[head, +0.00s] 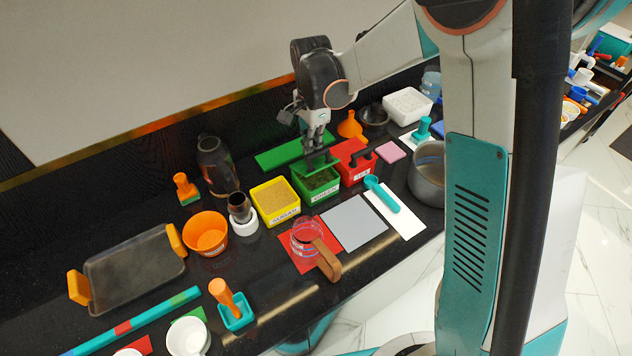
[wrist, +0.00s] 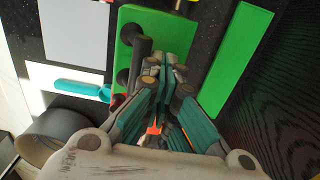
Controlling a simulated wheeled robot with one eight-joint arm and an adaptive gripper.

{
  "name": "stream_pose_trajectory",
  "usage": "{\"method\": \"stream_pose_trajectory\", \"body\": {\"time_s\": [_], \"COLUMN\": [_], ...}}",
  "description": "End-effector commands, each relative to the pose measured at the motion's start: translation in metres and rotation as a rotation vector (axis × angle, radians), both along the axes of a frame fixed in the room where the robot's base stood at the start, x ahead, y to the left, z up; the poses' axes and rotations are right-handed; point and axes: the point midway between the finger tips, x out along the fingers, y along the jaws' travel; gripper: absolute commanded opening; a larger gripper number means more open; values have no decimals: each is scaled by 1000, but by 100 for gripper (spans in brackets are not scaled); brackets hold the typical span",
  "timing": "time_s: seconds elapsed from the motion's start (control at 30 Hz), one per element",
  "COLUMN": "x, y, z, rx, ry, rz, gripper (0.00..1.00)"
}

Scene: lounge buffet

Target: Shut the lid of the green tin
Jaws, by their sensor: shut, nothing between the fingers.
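The green tin (head: 321,195) stands between the yellow tin and the red tin in the head view. Its dark contents show, so it is open. Its green lid (head: 330,163) is raised at the tin's back side, partly behind my gripper. In the wrist view the lid (wrist: 127,17) shows its face with a dark bar handle (wrist: 139,62) on round posts. My gripper (head: 317,146) is shut and empty, pointing down at the lid's back. In the wrist view my fingertips (wrist: 166,70) overlap the lid beside the handle; whether they touch it I cannot tell.
The yellow tin (head: 287,217) is open on the left; the red tin (head: 366,174) with a dark handle is close on the right. A green mat (head: 277,155) lies behind. An orange funnel (head: 350,127) stands behind right. A glass jug (head: 304,240) and grey mat (head: 354,222) are in front.

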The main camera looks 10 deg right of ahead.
Motion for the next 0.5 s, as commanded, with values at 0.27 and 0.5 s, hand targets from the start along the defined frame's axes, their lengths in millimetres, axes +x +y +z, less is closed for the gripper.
{"method": "stream_pose_trajectory", "body": {"time_s": [0.27, 0.5], "x": [-7, -12], "y": [-3, -5], "z": [-4, -9], "rx": [0, 0], "ry": [0, 0], "rz": [0, 0], "gripper": [0, 0]}}
